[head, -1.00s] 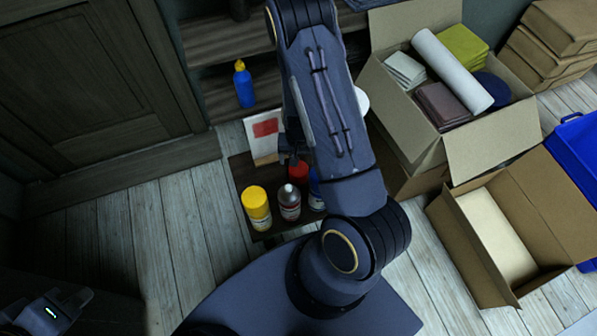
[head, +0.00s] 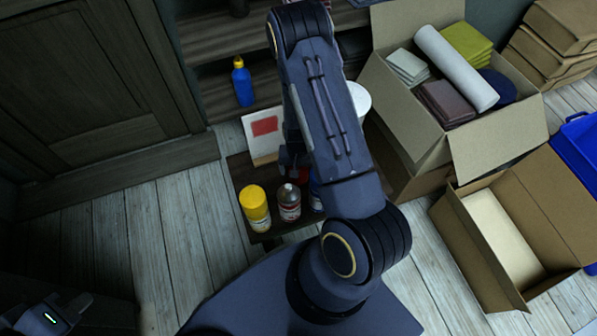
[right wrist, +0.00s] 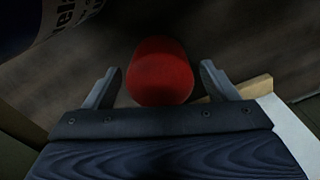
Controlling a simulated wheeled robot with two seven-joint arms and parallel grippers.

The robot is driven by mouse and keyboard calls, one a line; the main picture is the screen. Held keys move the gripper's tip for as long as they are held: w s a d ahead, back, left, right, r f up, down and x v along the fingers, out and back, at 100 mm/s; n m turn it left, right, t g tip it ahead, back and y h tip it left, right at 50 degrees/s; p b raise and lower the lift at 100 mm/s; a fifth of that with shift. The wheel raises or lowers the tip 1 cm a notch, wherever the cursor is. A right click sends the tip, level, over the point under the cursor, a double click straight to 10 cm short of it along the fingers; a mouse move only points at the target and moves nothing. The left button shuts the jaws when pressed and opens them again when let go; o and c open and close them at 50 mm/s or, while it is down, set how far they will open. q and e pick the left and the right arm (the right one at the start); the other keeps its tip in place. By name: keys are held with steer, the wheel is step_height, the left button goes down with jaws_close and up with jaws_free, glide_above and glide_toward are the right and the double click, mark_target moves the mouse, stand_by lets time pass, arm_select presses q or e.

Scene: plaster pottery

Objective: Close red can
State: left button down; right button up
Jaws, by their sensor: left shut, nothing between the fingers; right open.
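The red can (right wrist: 160,72) shows in the right wrist view with its plain red rounded top towards the camera. It stands between the two spread fingers of my right gripper (right wrist: 165,85), with a gap on each side. In the head view only a sliver of the red can (head: 303,174) shows on the small dark table (head: 238,172); my right arm and gripper hide the rest. I cannot tell whether its lid is fully on. My left gripper (head: 45,316) is shut and empty at the bottom left, far from the table.
A white card with a red patch (head: 264,132) stands behind. Open cardboard boxes (head: 470,240) are at right.

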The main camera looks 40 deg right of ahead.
steer(key=shift+c, duration=0.4)
steer(key=c, duration=0.9)
steer(key=shift+c, duration=0.3)
step_height(320, 180, up, 10)
steer(key=p, duration=0.4)
